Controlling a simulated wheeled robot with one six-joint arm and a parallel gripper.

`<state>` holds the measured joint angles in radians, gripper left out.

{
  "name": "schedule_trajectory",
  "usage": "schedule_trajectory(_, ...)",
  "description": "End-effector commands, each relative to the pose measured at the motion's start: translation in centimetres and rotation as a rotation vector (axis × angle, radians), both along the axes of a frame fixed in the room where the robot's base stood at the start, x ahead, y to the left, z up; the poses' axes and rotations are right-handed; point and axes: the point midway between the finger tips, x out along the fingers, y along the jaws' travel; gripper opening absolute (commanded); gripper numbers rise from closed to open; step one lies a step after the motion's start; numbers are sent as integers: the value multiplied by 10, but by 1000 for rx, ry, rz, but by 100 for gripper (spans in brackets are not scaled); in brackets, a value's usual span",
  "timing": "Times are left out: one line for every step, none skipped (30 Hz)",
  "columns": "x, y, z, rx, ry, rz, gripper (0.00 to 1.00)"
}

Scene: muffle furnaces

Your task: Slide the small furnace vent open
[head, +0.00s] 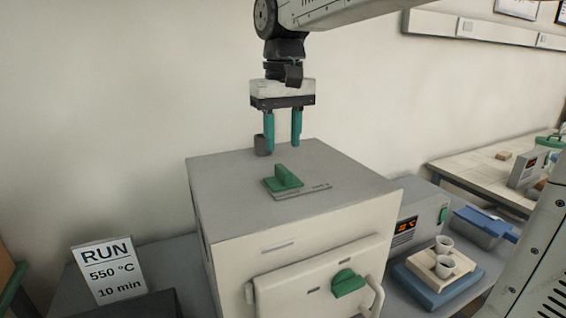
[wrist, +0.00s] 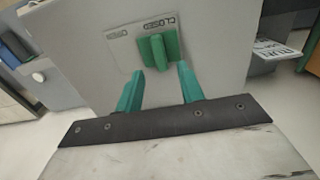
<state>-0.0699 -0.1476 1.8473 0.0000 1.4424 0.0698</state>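The small furnace (head: 240,225) is a pale box with a grey top and a closed front door. On its top is the vent, a plate (head: 315,187) with an upright green tab (head: 287,176). In the wrist view the green tab (wrist: 158,47) sits by the "CLOSED" label (wrist: 160,22); the "OPEN" label (wrist: 117,34) is to its left. My gripper (head: 282,150) is open and empty, pointing down above the furnace top. In the wrist view its teal fingers (wrist: 160,71) are apart, with the tab just beyond their tips and roughly between their lines.
A short dark cylinder (head: 261,146) stands at the back of the furnace top. The door has a green handle part (head: 348,283). A sign (head: 108,271) reads "RUN 550 °C 10 min".

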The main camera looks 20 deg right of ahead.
Motion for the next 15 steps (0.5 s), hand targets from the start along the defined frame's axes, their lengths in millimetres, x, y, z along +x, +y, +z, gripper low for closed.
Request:
schedule_trajectory(-1,0,-9,0,3,0,38)
schedule_trajectory(-1,0,-15,0,4,0,38)
schedule_trajectory(-1,0,-21,0,3,0,38)
schedule_trajectory(-1,0,-26,0,3,0,38)
schedule_trajectory(-1,0,-31,0,3,0,38)
schedule_trajectory(-1,0,-37,0,2,0,38)
schedule_trajectory(-1,0,-41,0,2,0,38)
schedule_trajectory(-1,0,-45,0,2,0,38)
schedule_trajectory(-1,0,-49,0,2,0,38)
schedule_trajectory(-1,0,-51,0,1,0,38)
schedule_trajectory(-1,0,-54,0,1,0,38)
schedule_trajectory(-1,0,-56,0,0,0,38)
schedule_trajectory(-1,0,-58,0,0,0,38)
schedule_trajectory(-1,0,-58,0,0,0,38)
schedule_trajectory(-1,0,-59,0,0,0,38)
